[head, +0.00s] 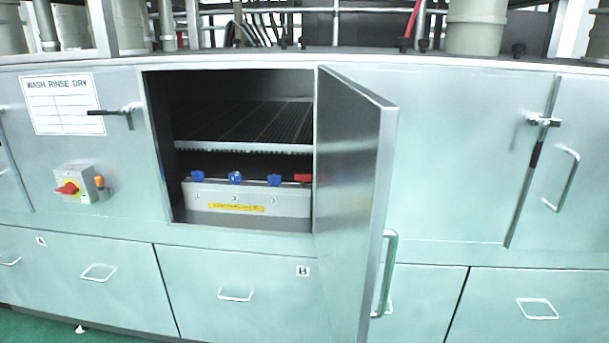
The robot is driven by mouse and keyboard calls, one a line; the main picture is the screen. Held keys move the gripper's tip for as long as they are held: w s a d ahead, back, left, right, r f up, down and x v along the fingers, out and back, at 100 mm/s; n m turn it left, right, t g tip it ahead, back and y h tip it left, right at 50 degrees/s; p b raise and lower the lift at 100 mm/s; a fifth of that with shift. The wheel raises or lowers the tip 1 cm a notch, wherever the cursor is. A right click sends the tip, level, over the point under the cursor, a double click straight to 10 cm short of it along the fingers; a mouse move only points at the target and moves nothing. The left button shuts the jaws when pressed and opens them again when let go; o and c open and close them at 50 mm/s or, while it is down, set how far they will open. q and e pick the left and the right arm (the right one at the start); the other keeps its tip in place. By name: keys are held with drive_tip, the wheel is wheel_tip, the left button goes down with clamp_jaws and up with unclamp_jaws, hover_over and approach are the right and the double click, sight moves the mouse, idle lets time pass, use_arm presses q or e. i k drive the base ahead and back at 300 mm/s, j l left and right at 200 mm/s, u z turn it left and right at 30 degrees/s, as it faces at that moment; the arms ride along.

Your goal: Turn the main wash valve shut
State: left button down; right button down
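Inside the open compartment, a light manifold box (245,198) carries a row of valves along its top. Three have blue handles: the first (197,176), the second (235,178) and the third (274,180), above the labels 1, 2 and 3. A red handle (303,178) sits at the right end, partly hidden by the door's edge. None of the handles is marked clearly enough to read as the main wash valve. A yellow label (236,207) is on the box front; its text is too small to read. Neither gripper is in view.
The cabinet door (352,170) stands open toward me at the compartment's right, with a vertical handle (385,273). A ribbed shelf (245,125) hangs above the valves. A red rotary switch (68,188) is on the left panel.

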sight(303, 178)
drive_tip(key=i+j+z, duration=0.15)
drive_tip(key=j, duration=0.15)
drive_tip(key=j+z, duration=0.15)
drive_tip(key=j, duration=0.15)
drive_tip(key=i+j+z, duration=0.1)
drive_tip(key=z, duration=0.95)
drive_tip(key=i+j+z, duration=0.1)
drive_tip(key=j+z, duration=0.9)
drive_tip(key=j, duration=0.45)
drive_tip(key=j+z, duration=0.15)
drive_tip(key=j, duration=0.4)
drive_tip(key=k, duration=0.05)
